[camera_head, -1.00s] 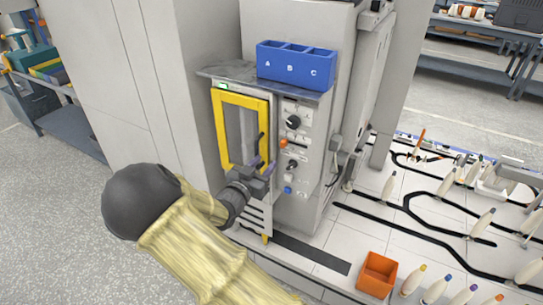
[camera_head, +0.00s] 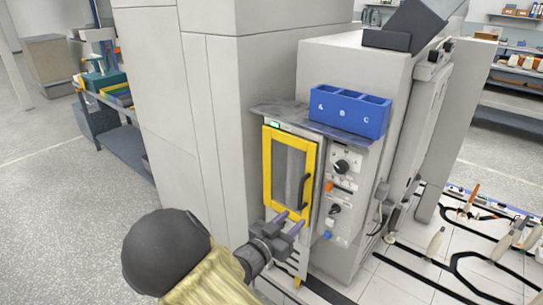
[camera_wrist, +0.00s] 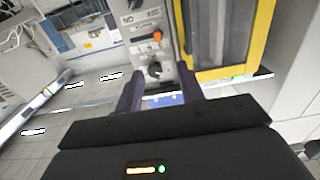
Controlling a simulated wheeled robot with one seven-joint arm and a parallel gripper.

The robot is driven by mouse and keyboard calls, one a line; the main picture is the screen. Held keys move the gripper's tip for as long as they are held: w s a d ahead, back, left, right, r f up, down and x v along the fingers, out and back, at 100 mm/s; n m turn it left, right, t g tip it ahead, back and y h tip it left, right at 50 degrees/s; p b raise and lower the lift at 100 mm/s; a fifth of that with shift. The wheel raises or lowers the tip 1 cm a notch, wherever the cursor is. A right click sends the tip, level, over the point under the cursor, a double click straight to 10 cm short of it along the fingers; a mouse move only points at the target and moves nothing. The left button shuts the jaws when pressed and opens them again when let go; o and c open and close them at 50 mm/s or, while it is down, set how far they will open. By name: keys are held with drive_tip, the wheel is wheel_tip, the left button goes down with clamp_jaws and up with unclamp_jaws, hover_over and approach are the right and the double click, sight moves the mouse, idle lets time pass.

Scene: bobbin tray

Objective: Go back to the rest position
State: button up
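My gripper (camera_head: 286,222) is in front of the lower part of the machine's yellow-framed door (camera_head: 267,172), apart from its handle (camera_head: 303,190). The door looks shut. In the wrist view my gripper (camera_wrist: 160,84) has its two dark fingers spread, with nothing between them. Behind them are the machine's control panel (camera_wrist: 152,52) and the yellow door frame (camera_wrist: 222,72). My arm comes up from the bottom of the head view.
A blue bin marked A, B, C (camera_head: 348,110) stands on the metal shelf (camera_head: 270,108) above the door. A knob panel (camera_head: 341,187) is right of the door. A conveyor floor with bobbins (camera_head: 435,242) lies at right. Open floor (camera_head: 60,200) is at left.

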wheel_tip(320, 180, down, 6)
drive_tip(key=s+d+r+n+g+y, duration=0.15)
drive_tip(key=n+g+y, duration=0.25)
drive_tip(key=y, duration=0.6)
drive_tip(key=s+d+r+n+g+y, duration=0.1)
drive_tip(key=s+d+n+g, duration=0.15)
drive_tip(key=s, duration=0.65)
drive_tip(key=s+d+r+n+g+y, duration=0.15)
drive_tip(key=s+g, duration=0.25)
drive_tip(key=s, duration=0.4)
drive_tip(key=w+p+v, duration=0.2)
drive_tip(key=p+v, duration=1.1)
drive_tip(key=shift+w+d+r+n+p, duration=0.35)
drive_tip(key=shift+w+n+p, duration=0.05)
drive_tip(key=shift+w, duration=0.1)
